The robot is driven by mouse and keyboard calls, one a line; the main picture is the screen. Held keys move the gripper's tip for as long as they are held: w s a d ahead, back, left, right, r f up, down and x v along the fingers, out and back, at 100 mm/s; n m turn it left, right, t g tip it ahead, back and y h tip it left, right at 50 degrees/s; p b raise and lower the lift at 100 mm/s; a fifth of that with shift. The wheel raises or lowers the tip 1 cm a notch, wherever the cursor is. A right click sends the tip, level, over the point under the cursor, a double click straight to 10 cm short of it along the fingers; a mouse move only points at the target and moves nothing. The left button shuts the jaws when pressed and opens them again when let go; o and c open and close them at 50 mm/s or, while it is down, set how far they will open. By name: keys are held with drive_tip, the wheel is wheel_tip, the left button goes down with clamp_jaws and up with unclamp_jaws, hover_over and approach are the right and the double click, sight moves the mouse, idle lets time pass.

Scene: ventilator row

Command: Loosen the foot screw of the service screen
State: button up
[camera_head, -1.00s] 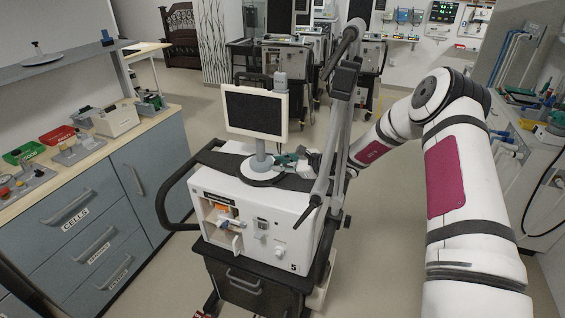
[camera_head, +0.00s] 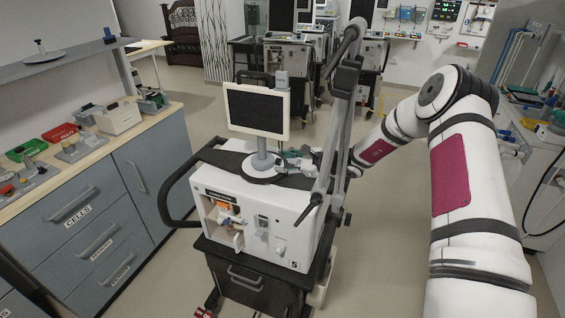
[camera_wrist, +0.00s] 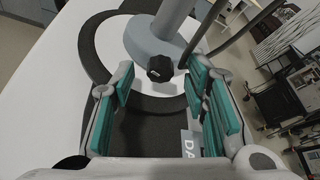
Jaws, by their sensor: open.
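The service screen (camera_head: 257,110) stands upright on a grey post and round foot on top of the white ventilator (camera_head: 255,210). In the wrist view the black foot screw (camera_wrist: 160,68), a lobed knob, sits at the side of the grey foot (camera_wrist: 150,40). My gripper (camera_wrist: 160,82) is open, its teal pads on either side of the knob's line. The knob shows between the fingertips, apart from both pads; its exact depth is hard to tell. In the head view my gripper (camera_head: 297,159) is low beside the foot, partly hidden by a grey support arm.
The jointed grey support arm (camera_head: 340,120) rises at the ventilator's right side, close to my arm. A black handle rail (camera_head: 170,200) curves around the left. A counter with drawers (camera_head: 90,215) stands at left. More ventilators (camera_head: 285,62) stand behind.

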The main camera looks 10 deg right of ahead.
drive_tip(key=v, duration=1)
drive_tip(key=shift+s+d+r, duration=0.15)
drive_tip(key=shift+s+d, duration=0.1)
drive_tip(key=shift+s, duration=0.05)
